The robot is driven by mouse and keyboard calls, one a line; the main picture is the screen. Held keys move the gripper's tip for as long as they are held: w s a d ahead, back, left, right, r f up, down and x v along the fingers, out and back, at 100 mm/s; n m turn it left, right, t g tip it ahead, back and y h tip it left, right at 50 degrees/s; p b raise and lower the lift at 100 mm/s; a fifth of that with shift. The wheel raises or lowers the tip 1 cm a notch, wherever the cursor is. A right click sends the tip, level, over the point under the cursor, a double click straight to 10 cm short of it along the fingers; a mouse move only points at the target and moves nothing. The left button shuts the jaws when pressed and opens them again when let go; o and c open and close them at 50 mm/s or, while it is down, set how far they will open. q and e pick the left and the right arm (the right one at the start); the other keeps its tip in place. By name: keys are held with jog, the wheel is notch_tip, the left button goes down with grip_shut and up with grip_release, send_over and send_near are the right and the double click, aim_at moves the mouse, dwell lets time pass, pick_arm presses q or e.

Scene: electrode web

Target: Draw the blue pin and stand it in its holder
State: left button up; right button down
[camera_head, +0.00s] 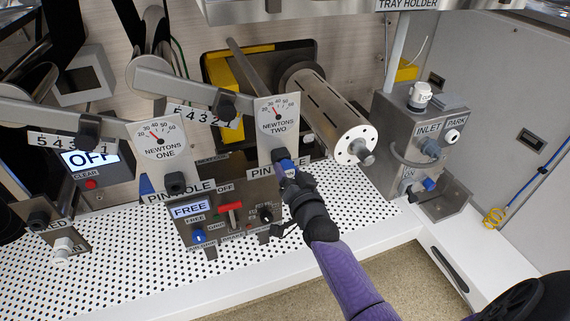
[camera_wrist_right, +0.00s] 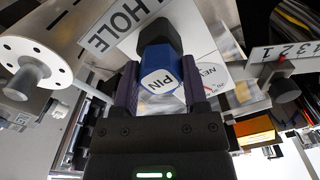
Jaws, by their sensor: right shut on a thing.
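The blue pin (camera_wrist_right: 160,72), a block marked PIN on its end face, sits between the fingers of my right gripper (camera_wrist_right: 160,95) in the wrist view. Its far end meets a dark collar (camera_wrist_right: 160,38) beside a plate marked HOLE (camera_wrist_right: 112,28). In the head view, my right gripper (camera_head: 289,178) is shut on the pin (camera_head: 287,165) at the foot of the NEWTONS TWO plate (camera_head: 277,118). My left gripper is not in view.
The NEWTONS ONE plate (camera_head: 160,150) has a PIN HOLE label and dark socket (camera_head: 175,183). A FREE panel (camera_head: 191,210) with a red lever (camera_head: 230,206) stands left of my gripper. A slotted roller (camera_head: 335,120) and INLET box (camera_head: 405,125) stand to the right.

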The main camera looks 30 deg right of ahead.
aim_at(289, 173)
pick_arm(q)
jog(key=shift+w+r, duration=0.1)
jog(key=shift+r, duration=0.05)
pick_arm(e)
jog(key=shift+s, duration=0.2)
jog(key=shift+s+a, duration=0.1)
jog(key=shift+s+a+r+p, duration=0.1)
jog(key=shift+s+p, duration=0.45)
jog(key=shift+p, duration=0.05)
jog(key=shift+p+v, duration=0.65)
jog(key=shift+v, duration=0.5)
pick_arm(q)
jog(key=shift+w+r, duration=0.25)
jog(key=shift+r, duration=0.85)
pick_arm(e)
jog(key=shift+s, duration=0.2)
